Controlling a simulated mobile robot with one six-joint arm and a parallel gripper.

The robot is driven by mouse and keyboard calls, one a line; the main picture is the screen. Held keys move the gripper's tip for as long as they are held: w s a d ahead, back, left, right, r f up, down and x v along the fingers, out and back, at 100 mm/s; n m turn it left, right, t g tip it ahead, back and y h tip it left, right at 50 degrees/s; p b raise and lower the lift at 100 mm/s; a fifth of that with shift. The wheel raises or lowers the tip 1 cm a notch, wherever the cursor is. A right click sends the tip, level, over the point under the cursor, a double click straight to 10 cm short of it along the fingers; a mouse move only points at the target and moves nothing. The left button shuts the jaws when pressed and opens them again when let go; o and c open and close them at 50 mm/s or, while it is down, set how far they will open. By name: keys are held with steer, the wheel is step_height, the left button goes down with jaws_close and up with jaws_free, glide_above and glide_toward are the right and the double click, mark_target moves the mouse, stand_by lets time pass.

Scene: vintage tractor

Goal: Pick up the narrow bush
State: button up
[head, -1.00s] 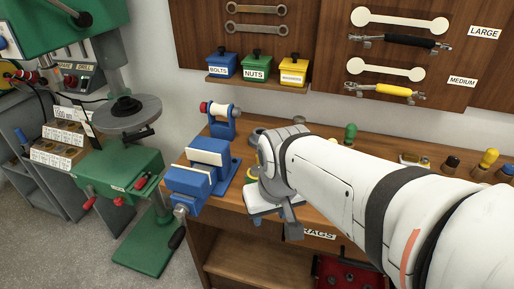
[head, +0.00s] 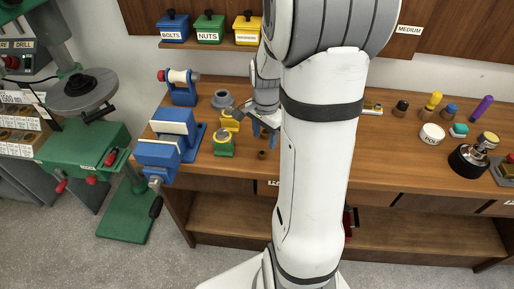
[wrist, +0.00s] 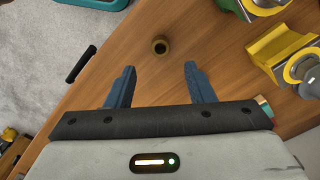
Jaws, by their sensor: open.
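The narrow bush (wrist: 160,46) is a small brown-brass ring with a dark hole, standing on the wooden bench top. In the wrist view it lies just beyond my fingertips, about midway between them and touching neither. In the head view a small brown cylinder (head: 262,154) on the bench near the front edge looks like the same bush. My gripper (wrist: 160,68) has two blue fingers spread apart with nothing between them. In the head view my gripper (head: 264,131) is partly hidden by my arm.
The bench's front edge is close to the bush.

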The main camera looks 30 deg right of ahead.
mark_target(262, 152)
steer(key=f, duration=0.4)
steer(key=f+p, duration=0.1)
steer(key=f, duration=0.1)
steer(key=shift+a+f, duration=0.15)
steer(key=shift+a, duration=0.2)
jaws_close()
